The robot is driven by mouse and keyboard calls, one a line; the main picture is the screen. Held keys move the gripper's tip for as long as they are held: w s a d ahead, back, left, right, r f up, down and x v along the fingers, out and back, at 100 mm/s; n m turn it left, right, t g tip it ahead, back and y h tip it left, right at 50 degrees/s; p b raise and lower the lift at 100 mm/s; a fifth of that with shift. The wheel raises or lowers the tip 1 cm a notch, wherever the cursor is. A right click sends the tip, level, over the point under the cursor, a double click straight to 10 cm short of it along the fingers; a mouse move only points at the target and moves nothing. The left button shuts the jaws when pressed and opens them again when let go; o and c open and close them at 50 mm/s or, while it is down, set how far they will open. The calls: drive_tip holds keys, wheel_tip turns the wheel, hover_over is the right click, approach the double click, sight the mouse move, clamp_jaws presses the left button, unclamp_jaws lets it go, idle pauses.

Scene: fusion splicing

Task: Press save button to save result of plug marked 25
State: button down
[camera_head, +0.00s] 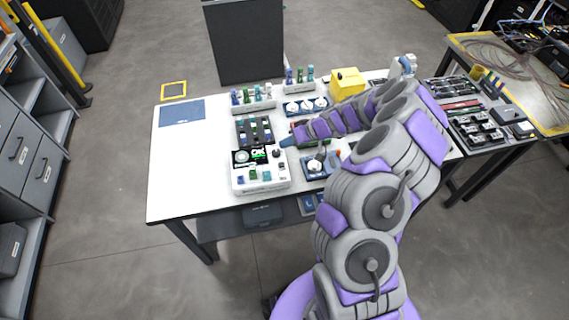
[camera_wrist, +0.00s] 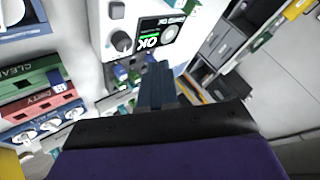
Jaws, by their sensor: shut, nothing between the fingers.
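A white device (camera_head: 262,184) sits at the front middle of the table. A dark knob (camera_head: 276,153) is right of the screen. I cannot make out which part is the save button, nor any plug marked 25. My gripper (camera_head: 286,141) is shut and empty, just beyond the device's far right corner. Its closed fingers (camera_wrist: 157,82) show in the wrist view, pointing toward the device.
A dark tray with plugs (camera_head: 254,131) lies behind the device. Green CLEAN (camera_wrist: 30,82) and red DIRTY (camera_wrist: 40,110) racks show in the wrist view. A yellow box (camera_head: 347,82) stands at the back. The table's left side is mostly clear around a blue mat (camera_head: 181,113).

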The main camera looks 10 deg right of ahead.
sight(283, 164)
drive_tip(key=a+f, duration=0.2)
drive_tip(key=f, duration=0.1)
drive_tip(key=shift+f+b, duration=0.3)
drive_tip(key=f+b, duration=0.2)
drive_tip(key=f, duration=0.1)
drive_tip(key=shift+d+f, duration=0.15)
drive_tip(key=shift+d, duration=0.05)
drive_tip(key=shift+d+f+b, duration=0.55)
drive_tip(key=shift+b, duration=0.1)
drive_tip(key=shift+a, duration=0.7)
drive_tip(key=shift+d, duration=0.6)
drive_tip(key=shift+a, duration=0.1)
drive_tip(key=shift+a, duration=0.35)
drive_tip(key=shift+d, duration=0.3)
